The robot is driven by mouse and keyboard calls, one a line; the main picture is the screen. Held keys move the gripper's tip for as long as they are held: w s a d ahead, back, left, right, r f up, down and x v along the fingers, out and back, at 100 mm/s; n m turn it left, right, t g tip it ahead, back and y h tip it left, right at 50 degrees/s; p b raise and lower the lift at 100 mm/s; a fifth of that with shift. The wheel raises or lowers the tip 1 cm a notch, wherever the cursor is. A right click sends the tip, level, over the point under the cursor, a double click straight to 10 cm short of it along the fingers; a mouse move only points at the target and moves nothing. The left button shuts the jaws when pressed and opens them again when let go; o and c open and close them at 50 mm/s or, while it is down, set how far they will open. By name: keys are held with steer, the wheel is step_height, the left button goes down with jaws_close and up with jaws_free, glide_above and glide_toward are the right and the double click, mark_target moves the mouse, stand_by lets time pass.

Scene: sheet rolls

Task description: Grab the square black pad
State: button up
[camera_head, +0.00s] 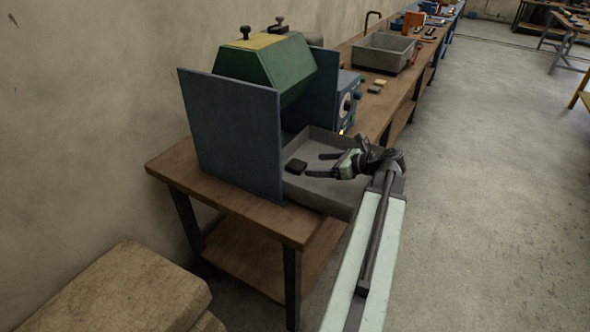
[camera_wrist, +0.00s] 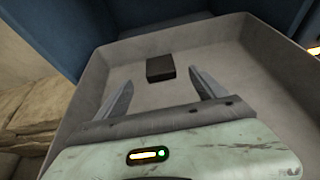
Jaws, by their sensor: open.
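The square black pad (camera_head: 296,166) lies in a grey tray (camera_head: 322,198) on the wooden bench, beside the blue machine. In the wrist view the pad (camera_wrist: 160,68) rests on the tray floor, close to the far wall. My gripper (camera_head: 322,165) is open and empty over the tray, to the right of the pad. In the wrist view the fingertips of my gripper (camera_wrist: 158,78) point toward the pad, one on each side of its near edge. The pad appears slightly beyond the tips and apart from them. The height of the fingers above the tray floor is hard to tell.
The blue machine with a green hood (camera_head: 265,68) stands over the tray's far-left side; its blue side panel (camera_head: 235,140) is close to the pad. Tray walls surround the pad. Another grey bin (camera_head: 383,52) stands further along the bench.

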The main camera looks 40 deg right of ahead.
mark_target(300, 165)
steer(key=b+x, duration=0.3)
steer(key=x, duration=0.4)
steer(key=shift+w+a+f, duration=0.15)
steer(key=shift+w, duration=0.05)
steer(key=c, duration=1.5)
steer(key=shift+r, duration=0.2)
steer(key=shift+r+p, duration=0.3)
steer(key=shift+p, duration=0.25)
step_height(300, 165, up, 3)
steer(key=p, duration=0.3)
steer(key=shift+r, duration=0.1)
steer(key=s+d, duration=0.2)
steer(key=d, duration=0.3)
steer(key=s+d, duration=0.2)
steer(key=d, duration=0.3)
steer(key=s+d+r+p, duration=0.1)
steer(key=s+d, duration=0.1)
steer(key=d, duration=0.2)
steer(key=shift+s+d, duration=0.2)
steer(key=shift+d, duration=0.2)
